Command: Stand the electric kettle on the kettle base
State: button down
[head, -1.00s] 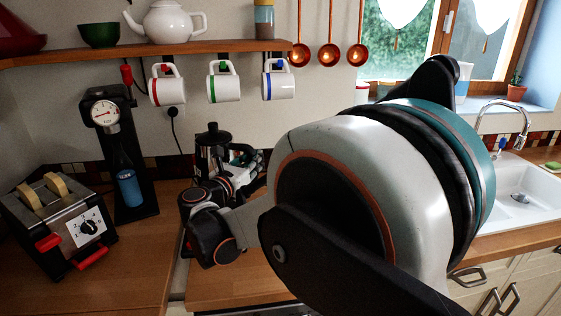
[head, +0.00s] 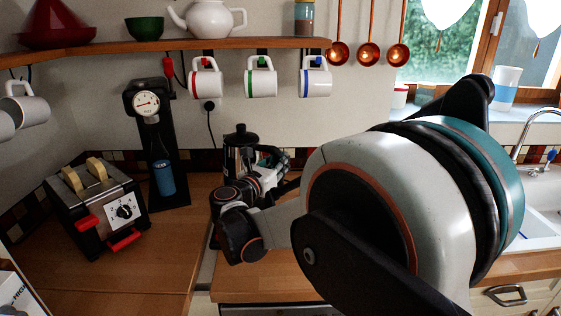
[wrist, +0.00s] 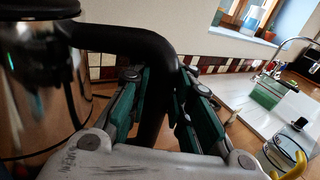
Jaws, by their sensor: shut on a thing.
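The electric kettle (head: 238,155) is a shiny metal jug with a black lid and black handle, upright in the head view beyond my forearm. My arm covers its lower part, so I cannot tell whether it rests on something. My gripper (head: 274,160) is at the kettle's right side. In the wrist view the kettle body (wrist: 45,85) fills the left edge, and its black handle (wrist: 130,40) curves down between the green fingers of my gripper (wrist: 160,108), which are shut on it. I cannot make out the kettle base in either view.
A toaster (head: 97,200) and a black dispenser with a dial (head: 150,140) stand on the wooden counter at left. Several mugs (head: 262,82) hang under the shelf (head: 130,52). A black cord (head: 210,125) hangs from the wall socket. The sink (head: 540,200) is at right. Counter in front of the toaster is clear.

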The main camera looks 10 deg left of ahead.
jog(key=shift+f+b, duration=1.45)
jog(key=shift+f, duration=0.9)
jog(key=shift+f+b, duration=0.4)
jog(key=shift+f, duration=0.1)
jog(key=c, duration=1.4)
grip_release()
jog(key=shift+s, duration=0.1)
jog(key=shift+o, duration=0.2)
jog(key=v, duration=1.2)
jog(key=o, duration=1.3)
jog(key=shift+c, duration=0.2)
